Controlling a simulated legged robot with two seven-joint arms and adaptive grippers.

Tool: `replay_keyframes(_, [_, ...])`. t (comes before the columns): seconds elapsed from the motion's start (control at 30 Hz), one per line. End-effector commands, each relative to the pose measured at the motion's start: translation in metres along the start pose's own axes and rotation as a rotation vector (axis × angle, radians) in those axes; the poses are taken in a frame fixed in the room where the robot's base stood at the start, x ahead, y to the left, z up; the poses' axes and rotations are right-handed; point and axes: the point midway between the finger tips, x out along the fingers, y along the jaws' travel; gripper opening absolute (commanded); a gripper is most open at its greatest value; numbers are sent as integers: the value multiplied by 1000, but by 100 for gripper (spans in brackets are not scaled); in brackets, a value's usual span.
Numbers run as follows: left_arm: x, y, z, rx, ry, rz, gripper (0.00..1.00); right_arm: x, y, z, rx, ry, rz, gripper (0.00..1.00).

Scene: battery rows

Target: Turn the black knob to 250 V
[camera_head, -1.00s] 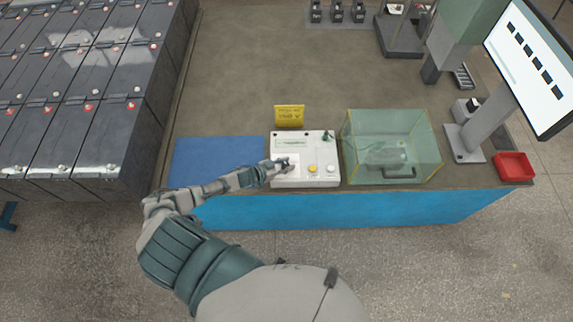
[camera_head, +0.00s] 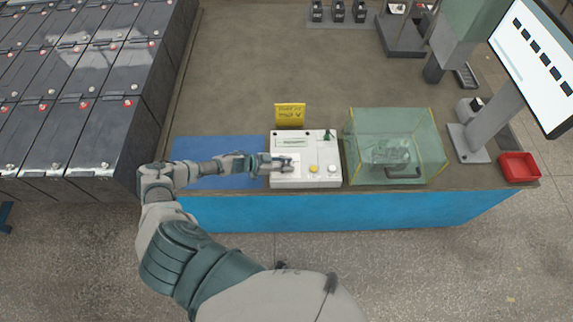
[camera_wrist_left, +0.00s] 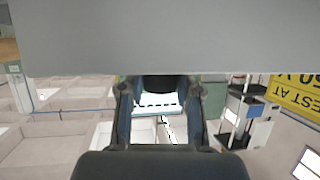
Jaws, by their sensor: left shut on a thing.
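A white tester box (camera_head: 306,180) stands near the front edge of the table, with a yellow button (camera_head: 313,169), a white button (camera_head: 332,169) and a small display. My left gripper (camera_head: 284,163) reaches in from the left, low over the left part of the box. In the left wrist view its two fingers (camera_wrist_left: 158,112) are shut on a dark rounded thing, the black knob (camera_wrist_left: 158,88), beside the box's pale face (camera_wrist_left: 160,40). In the head view the gripper hides the knob, and its pointer cannot be read. My right gripper is not in view.
A yellow sign (camera_head: 290,114) stands behind the box; the left wrist view shows part of its text, "EST AT" and "50 V". A clear greenish case (camera_head: 436,150) stands close on the right, a blue mat (camera_head: 215,150) lies left. Battery rows (camera_head: 75,110) are further left.

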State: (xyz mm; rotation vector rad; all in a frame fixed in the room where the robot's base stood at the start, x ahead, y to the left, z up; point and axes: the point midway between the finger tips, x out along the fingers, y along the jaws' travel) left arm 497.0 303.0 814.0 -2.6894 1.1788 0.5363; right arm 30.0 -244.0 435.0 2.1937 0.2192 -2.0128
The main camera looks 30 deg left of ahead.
Motion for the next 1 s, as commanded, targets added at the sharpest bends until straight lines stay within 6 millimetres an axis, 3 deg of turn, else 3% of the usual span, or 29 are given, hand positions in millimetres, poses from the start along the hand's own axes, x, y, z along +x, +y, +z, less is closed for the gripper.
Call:
replay_keyframes(0.13, [-1,-2,1,1,-4,-5,0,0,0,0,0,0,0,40])
replay_keyframes(0.17, [-1,-2,1,1,-4,-5,36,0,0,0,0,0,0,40])
replay_keyframes(0.27, [-1,-1,1,1,-3,-5,60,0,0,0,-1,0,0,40])
replay_keyframes(0.67, [-9,-1,1,0,-3,-4,60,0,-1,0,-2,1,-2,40])
replay_keyframes(1.0, [-79,-1,3,-1,-5,-2,60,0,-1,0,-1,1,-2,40])
